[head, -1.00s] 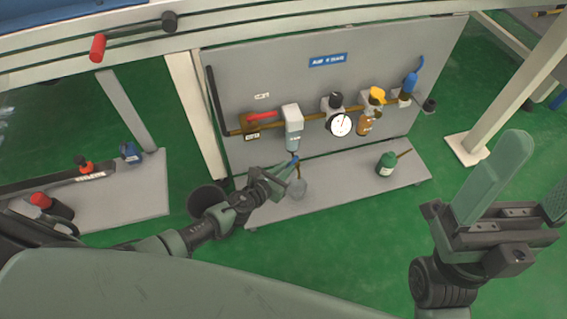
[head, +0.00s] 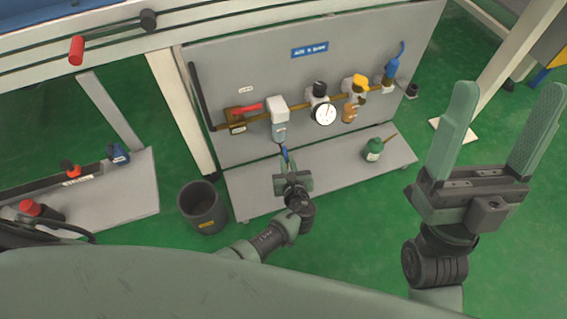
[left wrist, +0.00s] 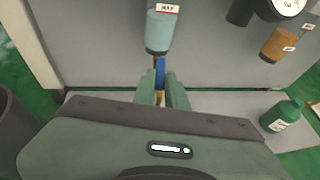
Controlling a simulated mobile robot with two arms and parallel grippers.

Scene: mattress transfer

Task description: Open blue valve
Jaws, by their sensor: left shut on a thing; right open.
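A blue handle (head: 284,154) hangs below the teal bowl (head: 279,133) under the white filter head on the panel; it also shows in the left wrist view (left wrist: 160,66). My left gripper (head: 287,170) is at the lower end of this handle, and in the left wrist view its fingers (left wrist: 161,88) are shut on it, hiding its lower part. A second blue valve (head: 392,70) with an upright blue lever (head: 402,49) sits at the right end of the brass pipe, away from both grippers. My right gripper (head: 507,98) is open and empty at the right.
The panel also carries a red lever (head: 250,107), a gauge (head: 323,114) and a yellow knob (head: 359,81). A green bottle (head: 374,149) stands on the panel's base shelf (head: 327,173). A dark bin (head: 203,208) stands left of it. Green floor is clear at the lower right.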

